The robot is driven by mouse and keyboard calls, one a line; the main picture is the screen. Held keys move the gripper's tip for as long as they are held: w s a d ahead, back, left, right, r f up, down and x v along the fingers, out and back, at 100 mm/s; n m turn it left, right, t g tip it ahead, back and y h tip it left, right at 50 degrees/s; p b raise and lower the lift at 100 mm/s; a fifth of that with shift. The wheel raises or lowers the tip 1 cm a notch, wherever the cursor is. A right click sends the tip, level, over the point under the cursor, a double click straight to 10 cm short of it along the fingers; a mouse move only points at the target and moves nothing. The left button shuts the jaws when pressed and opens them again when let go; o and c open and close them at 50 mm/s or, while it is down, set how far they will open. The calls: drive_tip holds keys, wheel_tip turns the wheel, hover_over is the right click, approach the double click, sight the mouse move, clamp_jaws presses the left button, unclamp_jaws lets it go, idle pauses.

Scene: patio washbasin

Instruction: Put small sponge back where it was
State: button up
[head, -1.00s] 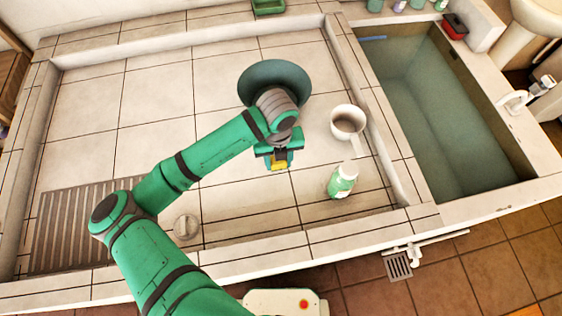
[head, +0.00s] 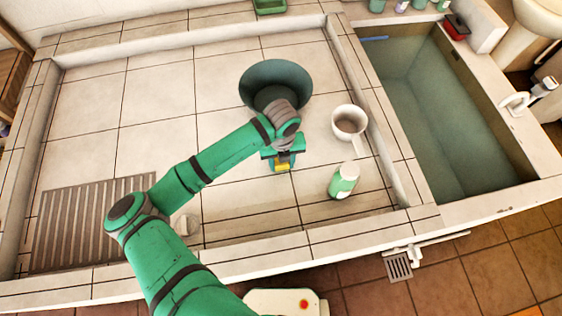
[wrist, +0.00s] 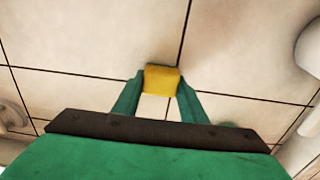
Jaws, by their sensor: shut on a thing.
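The small yellow sponge (head: 282,167) is held between the fingers of my gripper (head: 283,161), over the middle of the tiled basin floor. In the wrist view the sponge (wrist: 161,79) sits between the two green fingertips (wrist: 160,84), with pale tiles beyond it. My gripper is shut on it. I cannot tell whether the sponge touches the tiles.
A dark green bowl (head: 275,82) is just behind my gripper. A white dipper (head: 349,122) and a green-and-white bottle (head: 342,182) stand to the right. A water-filled trough (head: 440,125) lies farther right. The left tiles are clear down to the grate (head: 85,222).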

drive_tip(key=o, duration=1.1)
drive_tip(key=shift+d, duration=0.1)
drive_tip(key=shift+s, duration=0.1)
wheel_tip(320, 180, up, 12)
drive_tip(key=shift+r, duration=0.2)
